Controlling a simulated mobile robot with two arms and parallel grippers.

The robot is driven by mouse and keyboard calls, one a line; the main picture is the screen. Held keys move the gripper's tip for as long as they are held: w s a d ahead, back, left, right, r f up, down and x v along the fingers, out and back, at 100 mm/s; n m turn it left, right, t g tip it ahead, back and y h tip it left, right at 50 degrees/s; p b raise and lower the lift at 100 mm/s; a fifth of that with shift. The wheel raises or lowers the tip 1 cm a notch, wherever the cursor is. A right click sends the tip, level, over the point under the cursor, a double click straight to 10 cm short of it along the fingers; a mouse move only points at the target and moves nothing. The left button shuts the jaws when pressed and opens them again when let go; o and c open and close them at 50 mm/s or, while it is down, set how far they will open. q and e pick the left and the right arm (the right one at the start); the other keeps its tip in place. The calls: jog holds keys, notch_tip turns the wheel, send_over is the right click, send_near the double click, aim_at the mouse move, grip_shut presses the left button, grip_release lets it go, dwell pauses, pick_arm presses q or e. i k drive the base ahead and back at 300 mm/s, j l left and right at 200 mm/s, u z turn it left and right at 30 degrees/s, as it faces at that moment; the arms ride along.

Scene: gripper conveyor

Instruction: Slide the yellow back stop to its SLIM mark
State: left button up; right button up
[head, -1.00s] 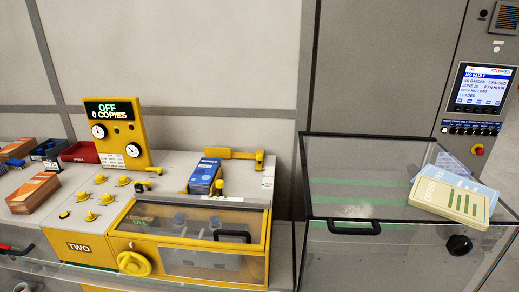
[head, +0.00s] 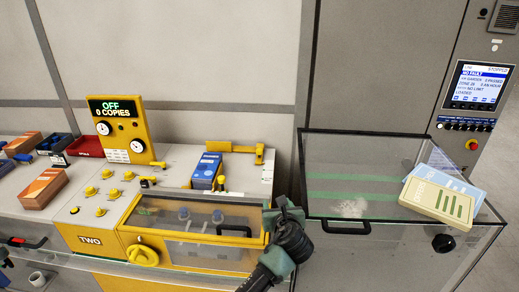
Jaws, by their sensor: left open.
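The yellow back stop (head: 233,148) is a low bar with a knob at its right end. It lies at the back of the machine top, behind a blue stack of booklets (head: 206,170). My left gripper (head: 284,204) is in front of and to the right of the stop, near the machine's front right corner. It is open, apart from the stop, and its fingers are hard to make out. My right gripper is not in view.
The yellow-framed clear cover (head: 190,217) with a black handle fills the machine's front. The OFF panel (head: 118,130) stands at the back left. A clear bin (head: 345,160) with two pale packs on its lid stands to the right. Small yellow knobs dot the machine's left top.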

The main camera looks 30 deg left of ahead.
aim_at(212, 146)
jog(key=i+j, duration=1.2)
jog(key=j, duration=0.15)
